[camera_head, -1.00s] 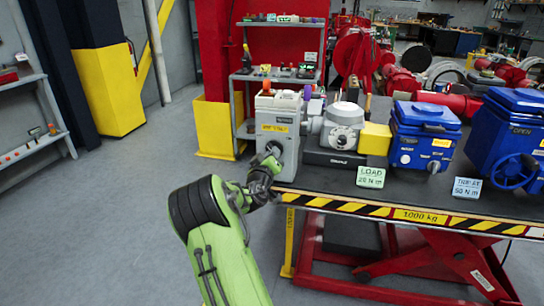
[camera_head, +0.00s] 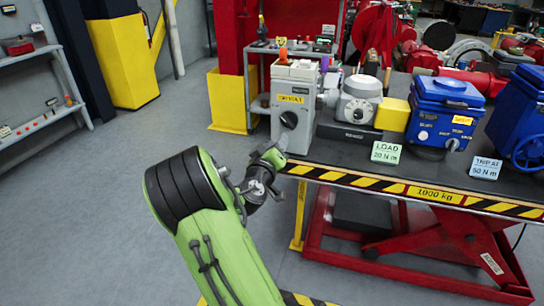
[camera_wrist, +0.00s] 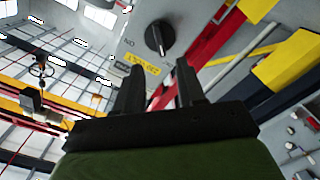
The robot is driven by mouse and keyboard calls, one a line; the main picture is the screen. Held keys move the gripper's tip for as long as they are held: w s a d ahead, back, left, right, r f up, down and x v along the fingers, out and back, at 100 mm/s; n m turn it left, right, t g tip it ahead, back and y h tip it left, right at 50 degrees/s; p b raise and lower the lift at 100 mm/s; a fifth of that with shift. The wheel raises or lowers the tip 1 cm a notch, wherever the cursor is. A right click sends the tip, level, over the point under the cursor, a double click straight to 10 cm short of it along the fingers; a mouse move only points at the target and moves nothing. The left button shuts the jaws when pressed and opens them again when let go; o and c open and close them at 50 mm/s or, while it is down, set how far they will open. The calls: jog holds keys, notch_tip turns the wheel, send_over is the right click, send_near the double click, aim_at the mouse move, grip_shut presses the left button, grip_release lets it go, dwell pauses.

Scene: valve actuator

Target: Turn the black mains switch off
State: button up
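The black mains switch (camera_head: 289,119) is a round knob on the front of a grey box (camera_head: 292,95) at the left end of the bench. In the wrist view the switch (camera_wrist: 159,38) shows beyond my fingertips, with a pale mark on its face and upside-down lettering reading ON beside it. A yellow label (camera_wrist: 140,63) is on the same panel. My gripper (camera_wrist: 160,80) has its two dark fingers apart with nothing between them, and it is not touching the switch. In the head view my gripper (camera_head: 274,158) is in front of and below the switch, near the bench edge.
The bench (camera_head: 340,160) has a striped front edge. A grey-white actuator (camera_head: 358,100), a yellow block (camera_head: 393,114) and blue actuators (camera_head: 445,110) stand right of the box. LOAD (camera_head: 386,152) and TORQUE-like (camera_head: 485,167) cards stand in front. The floor left of the bench is clear.

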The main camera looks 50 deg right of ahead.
jog(key=v, duration=0.5)
jog(key=shift+b, duration=0.35)
jog(key=s+a+f+n+y, duration=0.1)
jog(key=s+a+n+y, duration=0.1)
jog(key=s+a+y, duration=0.65)
jog(key=s+a+n+g+y, duration=0.1)
jog(key=s+a+y, duration=0.2)
jog(key=a, duration=1)
jog(key=s+a+f+n+y, duration=0.15)
jog(key=s+a+y, duration=0.4)
jog(key=a, duration=0.55)
notch_tip(320, 180, up, 17)
jog(key=p, duration=1.6)
jog(key=shift+d, duration=0.15)
